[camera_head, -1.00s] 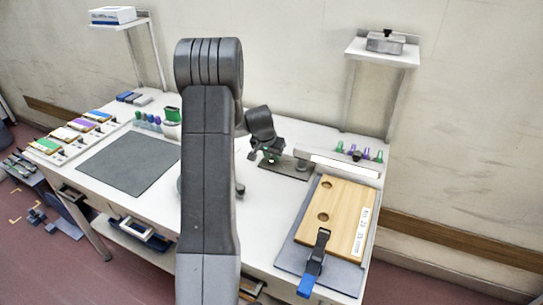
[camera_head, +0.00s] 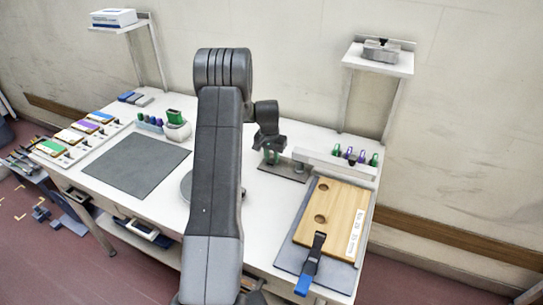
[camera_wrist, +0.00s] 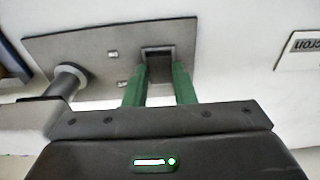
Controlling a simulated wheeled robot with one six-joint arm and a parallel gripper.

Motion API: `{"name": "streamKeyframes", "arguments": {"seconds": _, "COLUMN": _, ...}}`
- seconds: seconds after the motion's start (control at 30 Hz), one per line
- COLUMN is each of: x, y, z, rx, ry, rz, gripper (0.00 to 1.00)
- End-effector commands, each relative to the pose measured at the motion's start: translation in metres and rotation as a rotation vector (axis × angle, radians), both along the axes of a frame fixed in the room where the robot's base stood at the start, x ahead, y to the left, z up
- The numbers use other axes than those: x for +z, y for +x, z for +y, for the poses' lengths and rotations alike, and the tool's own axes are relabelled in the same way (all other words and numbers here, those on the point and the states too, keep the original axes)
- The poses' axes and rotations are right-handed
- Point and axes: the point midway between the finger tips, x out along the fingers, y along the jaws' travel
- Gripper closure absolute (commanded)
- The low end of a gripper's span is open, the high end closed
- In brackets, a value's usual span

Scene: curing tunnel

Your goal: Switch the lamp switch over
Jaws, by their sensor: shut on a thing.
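The lamp switch is a dark rocker or lever (camera_wrist: 159,70) in a grey frame on a dark plate (camera_wrist: 95,50) in the wrist view. The same plate (camera_head: 291,175) lies on the white bench, right of my arm, in the head view. My gripper (camera_wrist: 160,72) has its two green fingers on either side of the dark switch part and is shut on it. In the head view my gripper (camera_head: 271,157) is down at the plate's back left, and the switch itself cannot be made out there.
A round-ended post (camera_wrist: 72,78) stands on the plate beside the gripper. A white rail (camera_head: 335,163) with green and purple clips is to the right. A wooden board (camera_head: 335,215) under a blue-handled clamp (camera_head: 308,278) lies in front. A dark mat (camera_head: 135,165) is at left.

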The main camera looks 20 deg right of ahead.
Motion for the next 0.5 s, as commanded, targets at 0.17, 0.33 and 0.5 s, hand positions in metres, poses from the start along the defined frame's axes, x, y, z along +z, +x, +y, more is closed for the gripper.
{"name": "streamKeyframes", "arguments": {"seconds": 0.17, "x": 0.0005, "y": 0.0001, "z": -0.0003, "rx": 0.0, "ry": -0.001, "rz": -0.001, "gripper": 0.55}}
{"name": "streamKeyframes", "arguments": {"seconds": 0.33, "x": 0.0004, "y": 0.0001, "z": -0.0001, "rx": 0.0, "ry": -0.001, "rz": -0.001, "gripper": 0.55}}
{"name": "streamKeyframes", "arguments": {"seconds": 0.5, "x": 0.0037, "y": 0.0001, "z": 0.0002, "rx": 0.0, "ry": -0.002, "rz": -0.001, "gripper": 0.55}}
